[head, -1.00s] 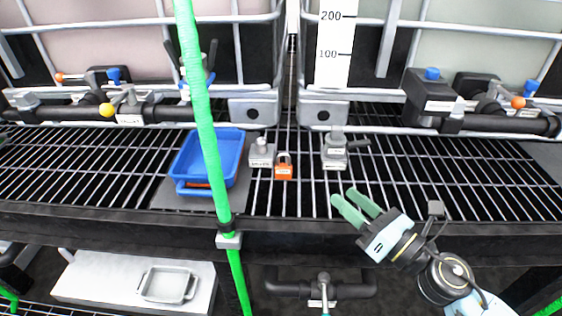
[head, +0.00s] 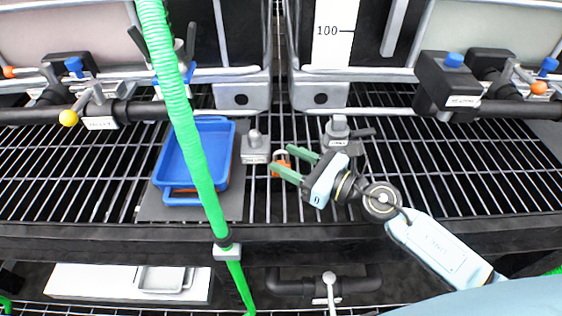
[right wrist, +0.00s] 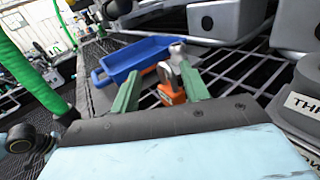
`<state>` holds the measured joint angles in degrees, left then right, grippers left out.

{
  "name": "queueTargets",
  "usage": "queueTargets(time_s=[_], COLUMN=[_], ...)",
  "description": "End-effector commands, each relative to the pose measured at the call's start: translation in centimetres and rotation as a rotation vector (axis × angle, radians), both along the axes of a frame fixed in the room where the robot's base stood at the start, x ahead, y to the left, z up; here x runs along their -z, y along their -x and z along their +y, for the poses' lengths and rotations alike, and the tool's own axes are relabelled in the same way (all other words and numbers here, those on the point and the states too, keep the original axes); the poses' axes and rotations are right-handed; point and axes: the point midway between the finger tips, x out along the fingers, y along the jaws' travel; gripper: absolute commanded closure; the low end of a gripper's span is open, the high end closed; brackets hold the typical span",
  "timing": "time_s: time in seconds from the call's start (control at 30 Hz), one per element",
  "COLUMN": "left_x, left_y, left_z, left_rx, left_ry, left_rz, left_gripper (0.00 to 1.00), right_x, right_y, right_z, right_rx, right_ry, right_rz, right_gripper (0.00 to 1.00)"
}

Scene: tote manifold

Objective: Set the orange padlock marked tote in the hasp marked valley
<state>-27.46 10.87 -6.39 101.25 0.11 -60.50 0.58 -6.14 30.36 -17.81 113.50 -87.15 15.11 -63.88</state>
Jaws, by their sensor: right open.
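The orange padlock (head: 279,170) with a grey shackle stands on the black grating. It also shows in the right wrist view (right wrist: 172,94), framed between the fingers. Its label is too small to read. My right gripper (head: 281,159) is open, its green fingers reaching to either side of the padlock; I cannot tell whether they touch it. In the right wrist view the fingers (right wrist: 160,90) are apart. Grey labelled fittings stand left (head: 254,150) and right (head: 337,136) of the padlock. I cannot read which is marked valley. My left gripper is not in view.
A blue tray (head: 170,181) sits left on a grey mat. A green hose (head: 190,130) crosses in front of it. Black pipes with valves (head: 446,82) run along the back. A fitting labelled "TH..." (right wrist: 302,105) is close at right. Grating on the right is clear.

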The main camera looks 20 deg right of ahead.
Motion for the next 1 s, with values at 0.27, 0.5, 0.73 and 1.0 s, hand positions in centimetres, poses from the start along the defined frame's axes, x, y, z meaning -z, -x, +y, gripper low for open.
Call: queueTargets(time_s=[0.27, 0.5, 0.73, 1.0], left_x=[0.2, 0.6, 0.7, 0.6], left_y=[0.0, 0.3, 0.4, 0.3], left_z=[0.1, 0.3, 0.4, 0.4], left_rx=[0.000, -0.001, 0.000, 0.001], left_ry=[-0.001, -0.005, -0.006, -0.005], left_rz=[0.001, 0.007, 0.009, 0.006], left_gripper=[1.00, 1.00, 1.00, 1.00], right_x=[0.2, 0.2, 0.3, 0.3], right_y=[-2.4, -4.5, -4.6, -4.6], right_z=[1.4, 3.0, 3.1, 3.0], right_rx=[0.001, 0.001, 0.001, 0.001], right_ry=[-0.003, -0.001, 0.000, -0.001], right_rz=[-0.003, -0.001, 0.001, 0.001], right_gripper=[0.55, 0.55, 0.55, 0.89])
